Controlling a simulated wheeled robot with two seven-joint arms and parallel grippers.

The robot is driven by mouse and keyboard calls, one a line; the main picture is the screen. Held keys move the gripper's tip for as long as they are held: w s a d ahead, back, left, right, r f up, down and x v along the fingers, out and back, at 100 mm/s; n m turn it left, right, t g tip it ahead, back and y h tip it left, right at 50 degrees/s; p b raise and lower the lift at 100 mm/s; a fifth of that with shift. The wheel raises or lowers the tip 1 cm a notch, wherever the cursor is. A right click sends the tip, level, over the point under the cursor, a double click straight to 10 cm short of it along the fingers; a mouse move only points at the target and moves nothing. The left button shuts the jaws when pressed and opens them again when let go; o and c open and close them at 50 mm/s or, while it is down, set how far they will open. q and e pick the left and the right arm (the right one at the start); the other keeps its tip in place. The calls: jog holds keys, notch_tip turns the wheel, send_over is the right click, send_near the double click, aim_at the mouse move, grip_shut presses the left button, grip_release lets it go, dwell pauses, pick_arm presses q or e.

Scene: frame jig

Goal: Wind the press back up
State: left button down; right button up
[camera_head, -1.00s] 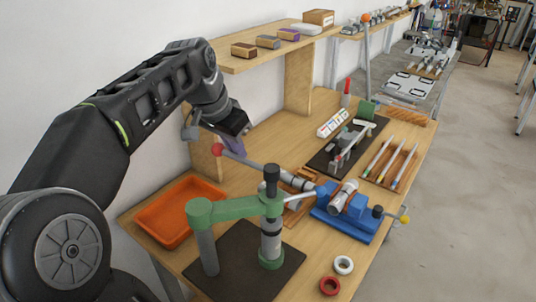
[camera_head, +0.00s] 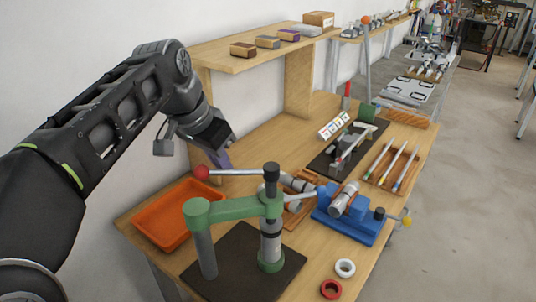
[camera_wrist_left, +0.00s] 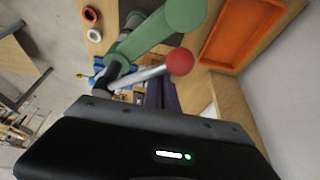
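The press stands on a dark base plate (camera_head: 235,262) at the front of the bench, with a green arm (camera_head: 235,207), a grey post and a black-capped spindle (camera_head: 271,190). Its lever (camera_head: 238,172) points left, nearly level in the picture, and ends in a red ball (camera_head: 201,172). My left gripper (camera_head: 222,160) is just behind the lever near the ball. Its purple fingers look closed together, with nothing seen between them; whether they touch the lever I cannot tell. The wrist view shows the fingers (camera_wrist_left: 162,95) beside the lever and red ball (camera_wrist_left: 180,61). My right gripper is out of view.
An orange tray (camera_head: 160,232) lies left of the press. A blue vise (camera_head: 345,222) holding a grey cylinder stands to the right. A white ring (camera_head: 345,267) and a red ring (camera_head: 330,288) lie at the front edge. A shelf (camera_head: 235,60) overhangs the back.

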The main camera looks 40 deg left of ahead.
pick_arm(q)
jog(key=shift+s+d+f, duration=0.1)
jog(key=shift+s+d, duration=0.55)
jog(key=shift+s, duration=0.35)
jog(key=shift+d, duration=0.1)
jog(key=shift+s+d+b, duration=0.35)
jog(key=shift+s+d, duration=0.2)
jog(key=shift+d, duration=0.3)
jog(key=shift+s+d+b, duration=0.3)
jog(key=shift+s+d, duration=0.25)
jog(key=shift+d, duration=0.25)
jog(key=d, duration=0.4)
jog(key=shift+s+p, duration=0.2)
jog(key=shift+p, duration=0.1)
